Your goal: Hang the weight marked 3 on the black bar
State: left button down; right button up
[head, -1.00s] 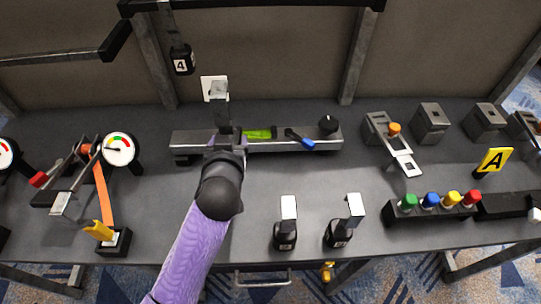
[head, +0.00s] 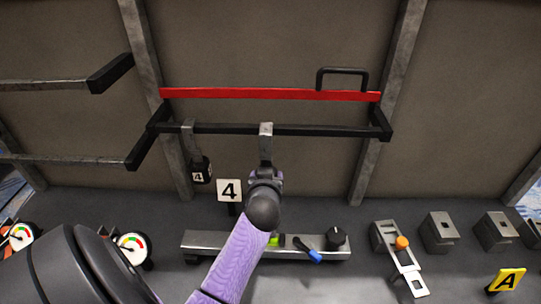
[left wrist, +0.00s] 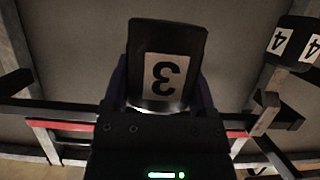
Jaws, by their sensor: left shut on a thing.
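My left gripper (head: 264,178) is shut on the weight marked 3 (left wrist: 165,62), whose black body and white label show upside down in the left wrist view. In the head view the gripper hides its body, and only its grey hook (head: 266,145) rises above. The hook's top overlaps the black bar (head: 325,131); I cannot tell whether it is over the bar or in front of it. The weight marked 4 (head: 200,172) hangs from the same bar at the left. My right gripper is not in view.
A red bar (head: 240,94) with a black handle (head: 342,72) runs just above the black bar. A white sign with 4 (head: 229,190) stands below. A metal rail (head: 205,240) lies on the table. The black bar is clear right of the hook.

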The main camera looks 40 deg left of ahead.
pick_arm(q)
jog(key=b+x, duration=0.5)
jog(key=x, duration=0.1)
jog(key=shift+w+a, duration=0.15)
jog(key=shift+w, duration=0.15)
jog(key=shift+r, duration=0.1)
grip_release()
jog(key=shift+s, duration=0.1)
